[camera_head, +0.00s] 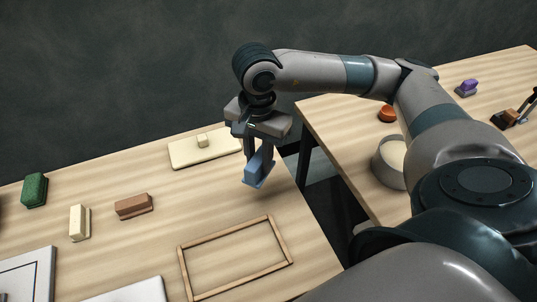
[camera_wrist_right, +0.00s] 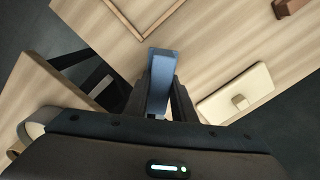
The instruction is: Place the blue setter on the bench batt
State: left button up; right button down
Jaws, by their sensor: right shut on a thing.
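My right gripper (camera_head: 259,162) is shut on the blue setter (camera_head: 255,170), holding it above the right part of the near bench. The wrist view shows the blue setter (camera_wrist_right: 160,72) between the two dark fingers. A cream slab (camera_head: 185,156), which looks like the bench batt, lies flat near the back edge, left of the gripper. A small cream block (camera_head: 203,140) sits on it. In the wrist view the slab (camera_wrist_right: 258,83) is right of the setter, apart from it. My left gripper is out of view.
An empty wooden frame (camera_head: 240,280) lies in front of the setter. A brown block (camera_head: 133,206), a cream block (camera_head: 79,222) and a green block (camera_head: 34,190) stand left. A gap separates the second table (camera_head: 335,130), which holds a round container (camera_head: 390,165) and an orange item (camera_head: 387,113).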

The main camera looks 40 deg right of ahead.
jog(key=a+n, duration=0.1)
jog(key=n, duration=0.1)
jog(key=a+n, duration=0.1)
jog(key=n, duration=0.1)
jog(key=w+a+n, duration=0.1)
jog(key=n, duration=0.1)
jog(key=shift+r, duration=0.15)
jog(key=a+n, duration=0.1)
jog(key=n, duration=0.1)
jog(key=a+n, duration=0.1)
jog(key=n, duration=0.1)
jog(key=a+n, duration=0.1)
jog(key=n, duration=0.1)
jog(key=shift+w+a+r+n, duration=0.1)
jog(key=shift+w+r+n, duration=0.05)
jog(key=shift+w+n, duration=0.25)
